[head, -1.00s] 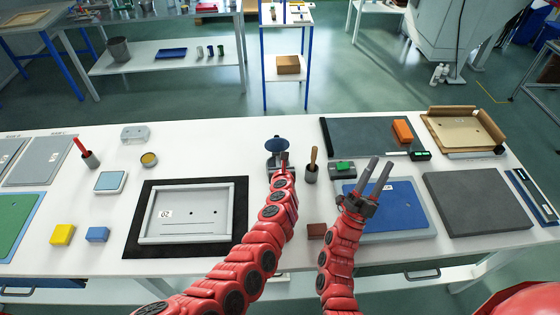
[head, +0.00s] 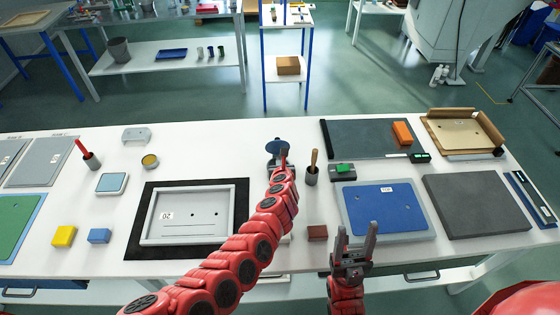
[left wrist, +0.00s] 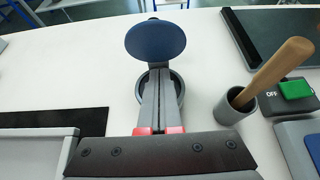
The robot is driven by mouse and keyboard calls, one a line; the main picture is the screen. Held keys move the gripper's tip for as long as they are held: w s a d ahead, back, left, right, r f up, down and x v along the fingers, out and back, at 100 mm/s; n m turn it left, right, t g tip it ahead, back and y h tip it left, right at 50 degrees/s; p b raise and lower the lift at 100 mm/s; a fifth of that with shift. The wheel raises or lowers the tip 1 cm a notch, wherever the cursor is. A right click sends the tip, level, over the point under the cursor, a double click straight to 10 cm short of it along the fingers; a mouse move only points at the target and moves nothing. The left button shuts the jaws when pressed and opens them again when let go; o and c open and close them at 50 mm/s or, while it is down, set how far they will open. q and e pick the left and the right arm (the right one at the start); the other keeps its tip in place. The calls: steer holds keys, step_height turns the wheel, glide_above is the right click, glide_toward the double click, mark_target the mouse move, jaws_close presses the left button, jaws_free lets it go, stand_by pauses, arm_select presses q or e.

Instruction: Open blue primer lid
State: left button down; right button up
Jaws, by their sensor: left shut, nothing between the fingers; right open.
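The blue primer lid (head: 277,144) is a round dark-blue disc behind the left gripper. In the left wrist view the lid (left wrist: 155,40) stands raised and tilted back on a hinge at the far side of a grey pot (left wrist: 178,88). My left gripper (left wrist: 160,76) is shut and empty, its fingers over the pot and just below the lid; they hide the pot's middle. I cannot tell if the fingertips touch the lid or hinge. My right gripper (head: 356,232) is open and empty at the table's front edge.
A grey cup (head: 311,176) with a wooden-handled tool stands right of the pot, beside a green-buttoned switch box (head: 343,171). A blue panel (head: 385,203) lies on the right; a framed grey panel (head: 190,213) on the left. Bare white table surrounds the pot.

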arm_select(q)
steer(key=shift+r, duration=0.1)
steer(key=shift+w+r+g, duration=0.2)
steer(key=shift+w+g, duration=0.05)
steer(key=shift+g, duration=0.05)
steer(key=shift+w+r, duration=0.45)
steer(key=shift+r, duration=0.05)
stand_by(1.6)
